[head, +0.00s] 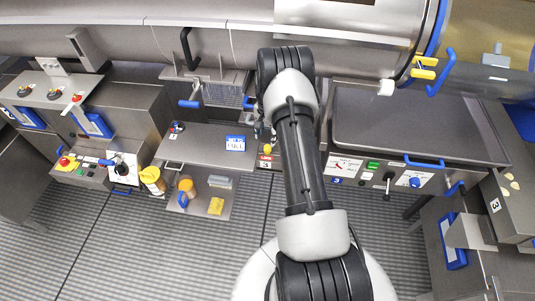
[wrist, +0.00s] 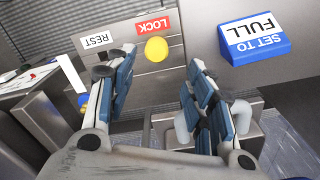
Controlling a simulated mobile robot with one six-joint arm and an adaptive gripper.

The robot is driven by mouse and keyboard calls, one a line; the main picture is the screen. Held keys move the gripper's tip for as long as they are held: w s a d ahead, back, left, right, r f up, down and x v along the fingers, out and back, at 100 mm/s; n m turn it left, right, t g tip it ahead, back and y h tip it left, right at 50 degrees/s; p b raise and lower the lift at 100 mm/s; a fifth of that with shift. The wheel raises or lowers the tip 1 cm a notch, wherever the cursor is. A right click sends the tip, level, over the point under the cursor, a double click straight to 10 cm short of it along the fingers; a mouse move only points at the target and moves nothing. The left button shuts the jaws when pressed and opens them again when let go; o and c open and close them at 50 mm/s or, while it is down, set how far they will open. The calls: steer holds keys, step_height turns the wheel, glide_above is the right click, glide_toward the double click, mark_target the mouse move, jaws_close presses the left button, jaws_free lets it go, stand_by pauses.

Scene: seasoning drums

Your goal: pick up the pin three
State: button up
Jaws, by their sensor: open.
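A round yellow knob (wrist: 156,49) shows in the wrist view, beside a red LOCK label (wrist: 152,25) and a white REST label (wrist: 97,40) on a grey metal panel. It looks like the head of the pin. In the head view a small yellow knob (head: 267,149) shows just left of my arm, above a plate marked 3 (head: 265,163). My gripper (wrist: 158,78) is open and empty, its blue-padded fingers apart. The knob appears between and beyond the fingertips, apart from both. The pin's shaft is not clearly visible. My arm hides most of the gripper in the head view.
A blue and white SET TO FULL sign (wrist: 253,38) stands right of the fingers; it also shows on the grey cabinet top (head: 235,143). A large steel drum (head: 210,50) spans the back. A shelf (head: 222,209) with jars is at lower left.

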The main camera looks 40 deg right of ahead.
mark_target(268, 153)
steer(key=shift+f, duration=0.8)
steer(key=shift+s+a+f, duration=0.1)
steer(key=shift+s+f, duration=0.05)
steer(key=shift+f, duration=0.25)
steer(key=f, duration=0.3)
steer(key=f+b, duration=0.1)
steer(key=shift+s+a+f, duration=0.15)
steer(key=shift+s+f, duration=0.1)
steer(key=shift+c, duration=0.4)
jaws_close()
